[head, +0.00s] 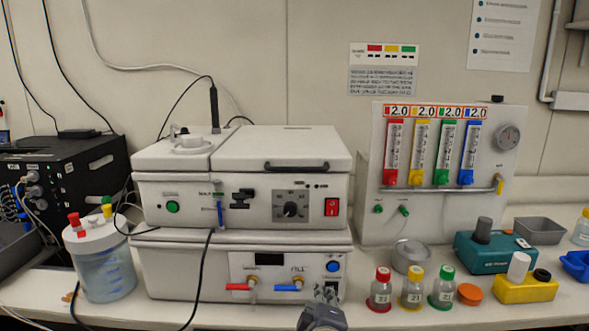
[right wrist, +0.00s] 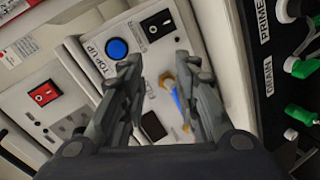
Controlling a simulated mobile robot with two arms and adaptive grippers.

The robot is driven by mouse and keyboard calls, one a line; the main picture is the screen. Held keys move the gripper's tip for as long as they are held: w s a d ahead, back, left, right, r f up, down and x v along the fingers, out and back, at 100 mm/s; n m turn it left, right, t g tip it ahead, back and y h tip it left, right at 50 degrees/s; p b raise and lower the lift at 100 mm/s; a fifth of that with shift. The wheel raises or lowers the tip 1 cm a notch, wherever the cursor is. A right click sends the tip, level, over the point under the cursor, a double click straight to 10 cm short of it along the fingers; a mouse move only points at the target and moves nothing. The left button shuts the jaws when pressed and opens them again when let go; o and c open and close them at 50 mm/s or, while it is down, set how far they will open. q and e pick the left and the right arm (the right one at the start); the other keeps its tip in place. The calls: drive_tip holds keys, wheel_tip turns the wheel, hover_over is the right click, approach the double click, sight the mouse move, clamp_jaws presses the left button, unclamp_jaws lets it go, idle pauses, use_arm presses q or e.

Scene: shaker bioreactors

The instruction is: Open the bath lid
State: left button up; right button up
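The bath (head: 245,200) is a white box-shaped unit stacked on a second white unit. Its white lid (head: 281,145) lies flat and closed on top, with a dark bar handle (head: 297,167) along the front edge. My right gripper (head: 327,292) is at the bottom of the head view, in front of the lower unit's right end and well below the handle. In the right wrist view my right gripper (right wrist: 162,66) has its two fingers apart with nothing held. It faces the panel with the blue TOP UP button (right wrist: 117,48). My left gripper is not in view.
Bottles with red (head: 380,289), yellow (head: 412,287) and green (head: 443,286) caps stand right of my right gripper. A flowmeter panel (head: 440,170) stands behind them. The space above the lid is clear.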

drive_tip(key=a+r+n+t, duration=0.3)
drive_tip(key=r+t, duration=0.1)
drive_tip(key=r, duration=1.1)
drive_tip(key=n+t, duration=0.1)
drive_tip(key=t, duration=0.1)
approach(295, 170)
drive_tip(key=w+p, duration=0.1)
drive_tip(key=w, duration=0.2)
drive_tip(key=w+r+p, duration=0.1)
drive_tip(key=w+p, duration=0.1)
drive_tip(key=w, duration=0.2)
drive_tip(key=shift+d+r, duration=0.15)
drive_tip(key=shift+r, duration=0.05)
drive_tip(key=shift+w+r, duration=0.1)
drive_tip(key=shift+w, duration=0.85)
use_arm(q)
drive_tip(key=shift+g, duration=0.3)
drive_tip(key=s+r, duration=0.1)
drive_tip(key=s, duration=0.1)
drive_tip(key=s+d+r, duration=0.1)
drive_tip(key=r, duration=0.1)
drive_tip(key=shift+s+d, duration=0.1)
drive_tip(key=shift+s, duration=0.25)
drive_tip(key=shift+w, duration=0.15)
use_arm(e)
drive_tip(key=shift+c, duration=0.3)
